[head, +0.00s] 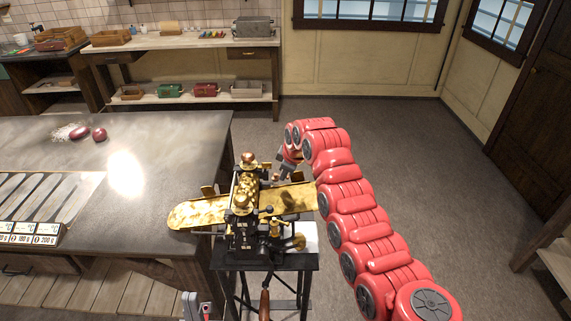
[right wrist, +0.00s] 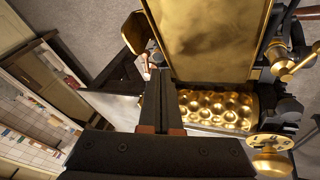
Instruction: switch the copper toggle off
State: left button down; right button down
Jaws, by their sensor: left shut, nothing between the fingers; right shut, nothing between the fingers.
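The drop roller (head: 245,225) is a black and brass machine on a small dark stand, with brass trays at its sides. A copper-coloured round knob (head: 248,158) tops its far end. I cannot tell which small part is the copper toggle. My right gripper (head: 283,173) is shut and empty beside the far right of the machine. In the right wrist view its shut fingers (right wrist: 160,98) point at the machine, beside the brass tray (right wrist: 210,40) and dimpled brass roller (right wrist: 215,106). My left gripper (head: 191,304) shows only partly at the bottom edge, apart from the machine.
A brass wheel (right wrist: 270,143) and a brass knobbed handle (right wrist: 290,68) sit on the machine's side. Shelves (head: 185,92) stand behind. The floor at right is clear.

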jog(key=shift+w+d+f+p, duration=0.15)
jog(key=shift+w+f+p, duration=0.15)
jog(key=shift+w+f, duration=0.1)
jog(key=shift+w, duration=0.2)
jog(key=shift+w+d+f+p, duration=0.15)
jog(key=shift+w+f+p, duration=0.15)
jog(key=shift+f+p, duration=0.05)
jog(key=shift+f, duration=0.1)
